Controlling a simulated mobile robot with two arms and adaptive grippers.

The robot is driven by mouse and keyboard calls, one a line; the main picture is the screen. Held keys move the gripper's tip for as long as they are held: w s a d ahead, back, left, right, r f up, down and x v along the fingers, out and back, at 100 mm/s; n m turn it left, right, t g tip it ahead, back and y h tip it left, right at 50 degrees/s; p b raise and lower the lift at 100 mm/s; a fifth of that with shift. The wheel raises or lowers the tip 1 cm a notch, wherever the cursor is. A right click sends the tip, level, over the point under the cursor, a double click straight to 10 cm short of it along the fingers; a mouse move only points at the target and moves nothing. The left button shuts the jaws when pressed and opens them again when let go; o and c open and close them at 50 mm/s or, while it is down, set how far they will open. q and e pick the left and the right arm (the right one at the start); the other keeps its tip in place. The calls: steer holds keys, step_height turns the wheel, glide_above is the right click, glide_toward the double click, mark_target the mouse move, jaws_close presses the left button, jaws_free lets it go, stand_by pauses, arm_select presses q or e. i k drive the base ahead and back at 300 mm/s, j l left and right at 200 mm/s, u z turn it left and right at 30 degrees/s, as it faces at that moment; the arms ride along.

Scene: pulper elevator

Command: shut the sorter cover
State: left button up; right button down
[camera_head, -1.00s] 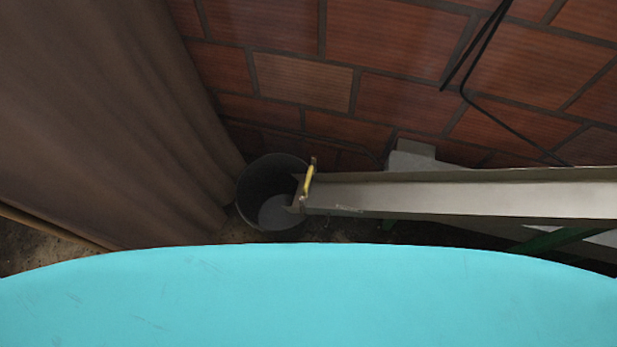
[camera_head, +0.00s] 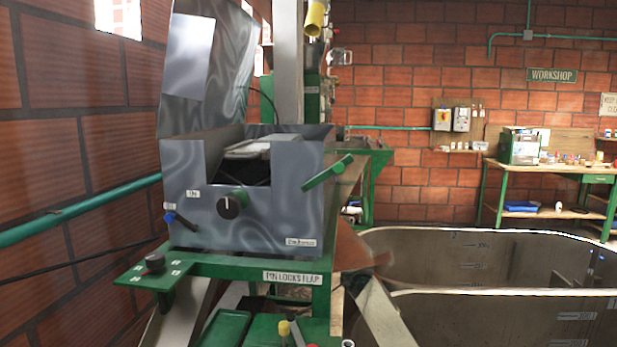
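The sorter is a grey metal box (camera_head: 265,215) on a green frame, left of centre in the head view. Its cover (camera_head: 228,75), a grey sheet-metal lid with a lighter rectangular patch, stands raised above the box at the back left. The top of the box is open, and a pale part (camera_head: 247,148) shows inside. The front has a black knob (camera_head: 229,206), a blue-tipped lever (camera_head: 180,220) and a green handle (camera_head: 327,172) at its right. The cover's hinge cannot be made out. Neither of my grippers is in view.
A brick wall (camera_head: 80,120) with a green pipe (camera_head: 75,212) runs close on the left. A green bracket (camera_head: 152,270) juts out at front left. A large pale-rimmed tank (camera_head: 480,262) fills the right. A workbench (camera_head: 550,170) stands at the far right.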

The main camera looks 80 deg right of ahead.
mark_target(211, 45)
steer(key=z, duration=2.5)
